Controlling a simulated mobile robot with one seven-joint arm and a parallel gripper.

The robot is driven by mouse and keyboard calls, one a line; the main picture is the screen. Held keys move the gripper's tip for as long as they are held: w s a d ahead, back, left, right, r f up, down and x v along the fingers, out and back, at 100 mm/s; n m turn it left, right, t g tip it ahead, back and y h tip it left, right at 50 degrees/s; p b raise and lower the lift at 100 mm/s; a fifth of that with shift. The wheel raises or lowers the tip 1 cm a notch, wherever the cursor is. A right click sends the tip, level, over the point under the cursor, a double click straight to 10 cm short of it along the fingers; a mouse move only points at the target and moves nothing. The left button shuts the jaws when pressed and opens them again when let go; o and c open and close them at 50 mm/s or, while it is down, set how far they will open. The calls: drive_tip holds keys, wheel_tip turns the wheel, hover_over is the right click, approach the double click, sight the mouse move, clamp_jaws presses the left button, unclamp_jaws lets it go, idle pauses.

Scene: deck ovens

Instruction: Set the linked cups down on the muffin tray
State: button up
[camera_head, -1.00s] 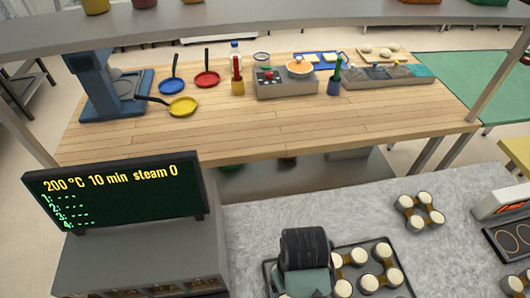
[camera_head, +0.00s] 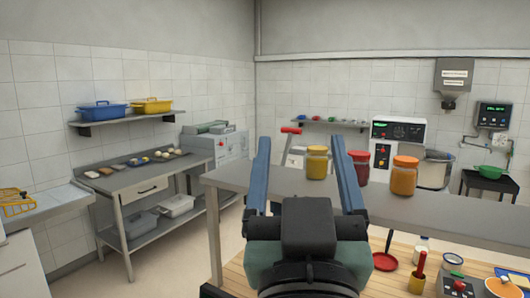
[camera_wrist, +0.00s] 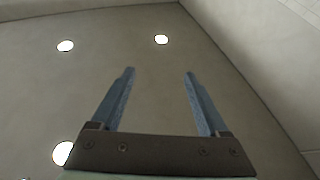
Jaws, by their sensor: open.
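My gripper (camera_head: 303,172) is open and empty, raised in front of the head camera with its two blue fingers spread and pointing up. In the wrist view my gripper (camera_wrist: 158,72) shows nothing between its fingers, only the ceiling and wall beyond. The linked cups and the muffin tray are in neither current view.
A grey shelf (camera_head: 437,212) crosses ahead with a yellow jar (camera_head: 317,163), a red jar (camera_head: 360,168) and an orange jar (camera_head: 403,177). Below it is a wooden counter (camera_head: 393,284) with a red pan (camera_head: 386,261). A steel side table (camera_head: 143,187) stands at the left wall.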

drive_tip(key=s+a+r+t+y, duration=0.2)
drive_tip(key=s+a+r+t, duration=0.2)
drive_tip(key=s+r, duration=0.3)
drive_tip(key=shift+r+n, duration=0.3)
drive_tip(key=shift+r, duration=0.6)
drive_tip(key=shift+w+a, duration=0.1)
